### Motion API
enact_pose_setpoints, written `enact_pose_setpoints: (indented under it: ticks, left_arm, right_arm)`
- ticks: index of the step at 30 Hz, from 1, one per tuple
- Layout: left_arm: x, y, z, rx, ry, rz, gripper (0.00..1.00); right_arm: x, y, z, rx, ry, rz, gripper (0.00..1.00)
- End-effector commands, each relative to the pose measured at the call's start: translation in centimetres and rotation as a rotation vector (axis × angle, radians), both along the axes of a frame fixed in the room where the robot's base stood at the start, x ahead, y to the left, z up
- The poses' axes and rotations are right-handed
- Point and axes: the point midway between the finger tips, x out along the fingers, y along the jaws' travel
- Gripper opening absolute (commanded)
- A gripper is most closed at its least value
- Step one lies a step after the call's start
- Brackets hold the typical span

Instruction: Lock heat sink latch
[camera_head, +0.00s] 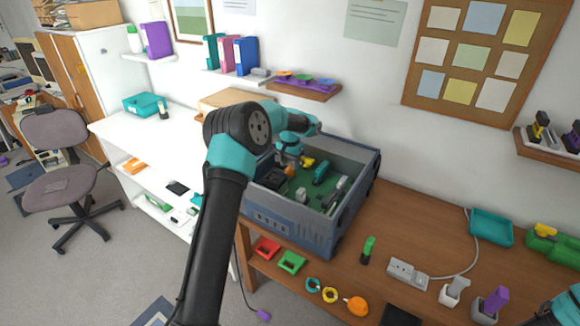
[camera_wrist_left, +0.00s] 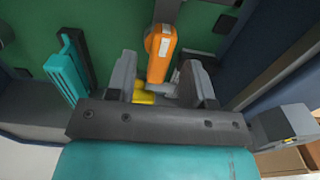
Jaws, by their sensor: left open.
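An orange lever-like part (camera_wrist_left: 161,48), which I take to be the heat sink latch, shows in the left wrist view above the green board (camera_wrist_left: 120,28). A yellow piece (camera_wrist_left: 144,97) lies just below it. My left gripper (camera_wrist_left: 163,76) is open, with one grey finger on each side of the orange part's lower end; I cannot tell whether they touch it. In the head view the left gripper (camera_head: 292,158) is inside the open computer case (camera_head: 291,226). The heat sink is mostly hidden behind the gripper. Part of my right arm shows at the bottom right corner; its fingers are unclear.
A teal slotted part (camera_wrist_left: 66,72) stands left of the gripper; the case walls are close around it. A green-and-black item (camera_head: 367,250), a power strip (camera_head: 407,274) and a teal tray (camera_head: 491,227) are on the wooden bench (camera_head: 420,225) right of the case.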

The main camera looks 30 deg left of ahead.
Motion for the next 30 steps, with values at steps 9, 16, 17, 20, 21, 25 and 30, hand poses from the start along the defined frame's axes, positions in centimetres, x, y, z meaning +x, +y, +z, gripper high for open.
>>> enact_pose_setpoints:
  ticks: [9,16,17,20,21,25,30]
  left_arm:
    - [0.1,0.0,6.0,0.001,-0.005,-0.001,0.48]
    - [0.0,0.0,10.4,0.0,-0.004,-0.001,0.48]
    - [0.1,0.0,11.0,0.001,-0.005,0.0,0.48]
    - [0.0,0.0,12.8,0.0,-0.004,0.0,0.48]
    - [0.0,0.0,13.4,0.0,-0.004,0.0,0.48]
    - [0.0,0.0,14.9,0.0,-0.002,-0.001,0.48]
    - [0.0,0.0,15.6,0.0,-0.001,-0.001,0.48]
  right_arm:
    - [0.0,0.0,0.0,0.0,0.0,0.0,0.58]
    - [0.0,0.0,0.0,0.0,0.0,0.0,0.58]
    - [0.0,0.0,0.0,0.0,0.0,0.0,0.58]
    - [0.0,0.0,0.0,0.0,0.0,0.0,0.58]
    - [0.0,0.0,0.0,0.0,0.0,0.0,0.58]
    - [0.0,0.0,0.0,0.0,0.0,0.0,0.58]
    - [0.0,0.0,0.0,0.0,0.0,0.0,0.58]
